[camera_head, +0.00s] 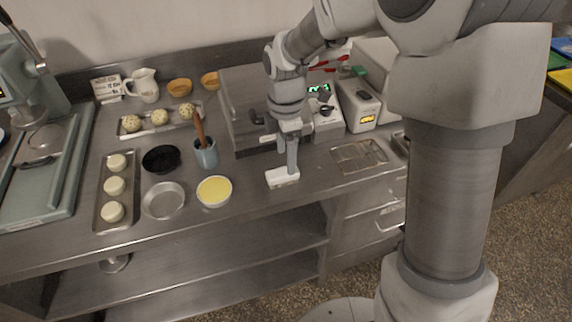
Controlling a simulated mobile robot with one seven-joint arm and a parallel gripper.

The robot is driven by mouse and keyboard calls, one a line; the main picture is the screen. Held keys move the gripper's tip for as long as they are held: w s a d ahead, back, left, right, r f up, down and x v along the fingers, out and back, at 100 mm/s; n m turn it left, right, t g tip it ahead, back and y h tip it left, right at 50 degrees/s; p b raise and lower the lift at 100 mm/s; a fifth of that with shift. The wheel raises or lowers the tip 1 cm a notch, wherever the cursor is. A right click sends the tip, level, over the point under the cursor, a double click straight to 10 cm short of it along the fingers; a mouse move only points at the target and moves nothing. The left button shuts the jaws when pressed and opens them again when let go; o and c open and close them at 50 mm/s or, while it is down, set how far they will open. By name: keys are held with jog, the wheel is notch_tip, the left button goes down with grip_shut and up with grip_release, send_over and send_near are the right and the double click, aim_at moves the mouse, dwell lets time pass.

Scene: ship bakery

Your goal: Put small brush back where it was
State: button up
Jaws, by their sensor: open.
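A brush-like tool with a brown handle (200,130) stands tilted in a blue-grey cup (206,156); its lower end is hidden inside the cup. I cannot tell whether it is the small brush. My gripper (291,160) points down at the counter's front middle, to the right of the cup and apart from it. It is open. A small white block (282,178) sits on the counter just under the fingers; I cannot tell whether they touch it. No other brush can be made out.
A bowl of yellow liquid (214,191), an empty metal dish (163,201) and a black bowl (161,159) stand near the cup. Trays with dough balls (159,118) and white rounds (115,187) lie left. A wire rack (358,155) lies right, below a scale (322,106).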

jog(key=s+d+r+m+t, duration=0.1)
jog(key=s+d+r+m, duration=0.3)
jog(key=r, duration=0.3)
jog(key=s+d+r+m+t, duration=0.25)
jog(key=s+r+m, duration=0.2)
jog(key=r, duration=0.25)
jog(key=s+d+r+m+t, duration=0.2)
jog(key=s+d+m, duration=0.3)
jog(key=s+m, duration=0.5)
jog(key=m, duration=0.2)
jog(key=shift+s+r+m+p, duration=0.15)
jog(key=shift+s+m+p, duration=0.1)
jog(key=shift+m+p, duration=0.1)
jog(key=shift+d+r, duration=0.1)
notch_tip(320, 180, up, 3)
jog(key=p, duration=0.2)
jog(key=shift+f+p, duration=0.2)
jog(key=shift+p, duration=0.15)
